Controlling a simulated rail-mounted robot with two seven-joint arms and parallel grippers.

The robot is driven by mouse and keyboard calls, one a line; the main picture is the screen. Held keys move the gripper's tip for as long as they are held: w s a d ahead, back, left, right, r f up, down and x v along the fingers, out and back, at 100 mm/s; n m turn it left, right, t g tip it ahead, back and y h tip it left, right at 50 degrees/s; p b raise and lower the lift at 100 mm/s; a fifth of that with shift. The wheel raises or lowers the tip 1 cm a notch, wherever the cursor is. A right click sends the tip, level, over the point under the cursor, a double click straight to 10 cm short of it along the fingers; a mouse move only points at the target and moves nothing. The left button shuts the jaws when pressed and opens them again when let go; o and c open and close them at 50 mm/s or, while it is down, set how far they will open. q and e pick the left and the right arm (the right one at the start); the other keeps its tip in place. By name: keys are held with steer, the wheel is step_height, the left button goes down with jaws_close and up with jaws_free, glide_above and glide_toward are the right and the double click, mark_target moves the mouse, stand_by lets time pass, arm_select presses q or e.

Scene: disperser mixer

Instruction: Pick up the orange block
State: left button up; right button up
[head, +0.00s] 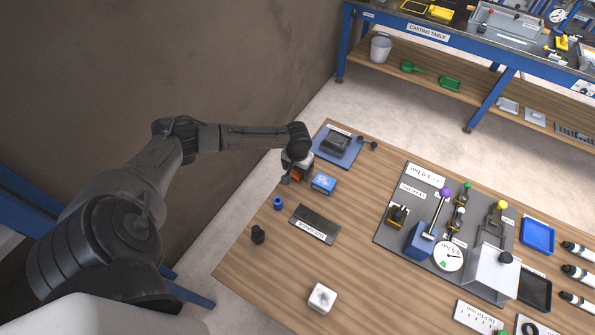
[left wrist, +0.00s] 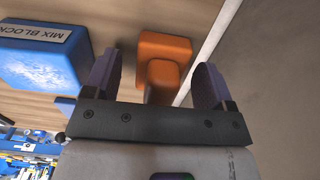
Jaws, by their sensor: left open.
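The orange block (head: 296,173) is at the left edge of the wooden table, mostly hidden under my left gripper (head: 291,168) in the head view. In the left wrist view the orange block (left wrist: 165,46) shows as a wide orange body with a smaller orange part in front. It appears between the two dark, spread fingers of my left gripper (left wrist: 157,72), with a gap on each side. I cannot tell how far the fingertips are from it. My right gripper is not in view.
A blue block (head: 323,183), marked MIX BLOCK in the left wrist view (left wrist: 42,55), stands close beside the orange one. A blue tray (head: 352,157) lies behind. A dark plate (head: 314,223) and a small blue cylinder (head: 278,203) are nearer. A wall rises beyond the table's left edge.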

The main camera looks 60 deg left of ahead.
arm_select(q)
steer(key=shift+f, duration=0.2)
steer(key=shift+c, duration=0.3)
steer(key=c, duration=1)
steer(key=shift+o, duration=0.2)
steer(key=shift+r, duration=0.15)
steer(key=shift+r, duration=0.6)
step_height(320, 180, up, 3)
steer(key=shift+f+p, duration=0.1)
steer(key=shift+p, duration=0.25)
steer(key=w+d+r, duration=0.1)
steer(key=d+r, duration=0.1)
steer(key=d, duration=0.1)
steer(key=w+d+r, duration=0.1)
steer(key=d+r, duration=0.1)
steer(key=d, duration=0.2)
steer(key=w+d+r, duration=0.1)
steer(key=d+r, duration=0.1)
steer(key=d, duration=0.2)
steer(key=shift+w+r+p, duration=0.3)
steer(key=shift+r+p, duration=0.05)
steer(key=shift+r, duration=0.05)
